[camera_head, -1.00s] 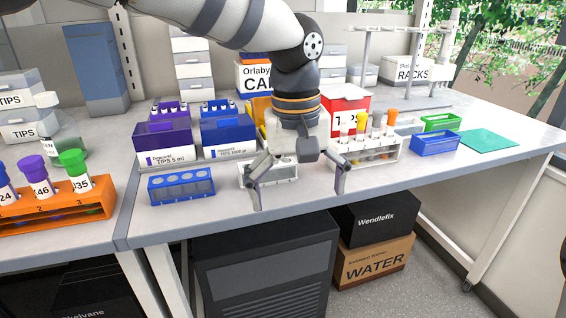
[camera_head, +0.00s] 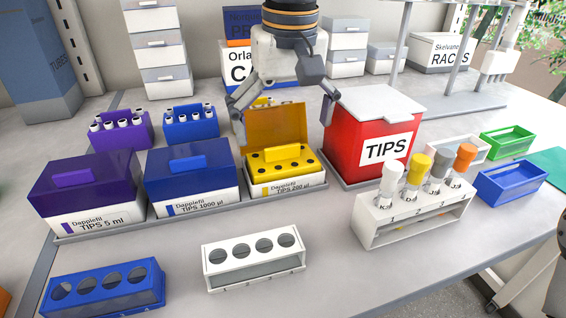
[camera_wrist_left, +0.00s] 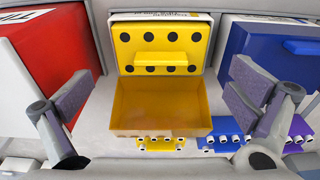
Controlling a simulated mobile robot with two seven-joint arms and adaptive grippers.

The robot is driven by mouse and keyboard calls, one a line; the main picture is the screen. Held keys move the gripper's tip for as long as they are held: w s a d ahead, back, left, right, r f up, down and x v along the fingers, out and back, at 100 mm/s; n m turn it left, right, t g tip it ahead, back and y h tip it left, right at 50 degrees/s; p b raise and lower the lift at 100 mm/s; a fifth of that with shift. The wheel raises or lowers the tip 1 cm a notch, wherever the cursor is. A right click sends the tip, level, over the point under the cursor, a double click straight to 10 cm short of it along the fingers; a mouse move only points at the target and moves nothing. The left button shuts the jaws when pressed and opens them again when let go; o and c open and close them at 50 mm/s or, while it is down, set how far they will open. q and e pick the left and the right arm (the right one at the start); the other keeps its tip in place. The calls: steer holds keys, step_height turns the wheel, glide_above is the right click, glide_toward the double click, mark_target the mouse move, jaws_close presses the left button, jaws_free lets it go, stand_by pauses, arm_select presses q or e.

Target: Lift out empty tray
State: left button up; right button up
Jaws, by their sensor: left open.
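The yellow tip tray (camera_head: 284,162) has rows of black, empty-looking holes and a raised yellow handle. It sits in a white box (camera_head: 285,187) labelled TIPS 200 µl, whose orange-yellow lid (camera_head: 275,126) stands open at the back. In the left wrist view the tray (camera_wrist_left: 190,39), its handle (camera_wrist_left: 156,62) and the open lid (camera_wrist_left: 160,103) show clearly. My left gripper (camera_head: 283,118) is open and empty, above and behind the tray, with its fingers wide on either side of the lid. It also shows in the left wrist view (camera_wrist_left: 160,102). My right gripper is not in view.
The red TIPS bin (camera_head: 375,125) stands close to the right, and the blue tip box (camera_head: 190,178) close to the left. A purple tip box (camera_head: 92,190) is further left. Several small tube racks stand behind. An empty white rack (camera_head: 253,260) is in front.

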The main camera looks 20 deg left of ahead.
mark_target(283, 147)
arm_select(q)
steer(key=f, duration=0.6)
steer(key=shift+w+a, duration=0.2)
steer(key=shift+a, duration=0.05)
steer(key=c, duration=0.8)
steer(key=shift+c, duration=0.2)
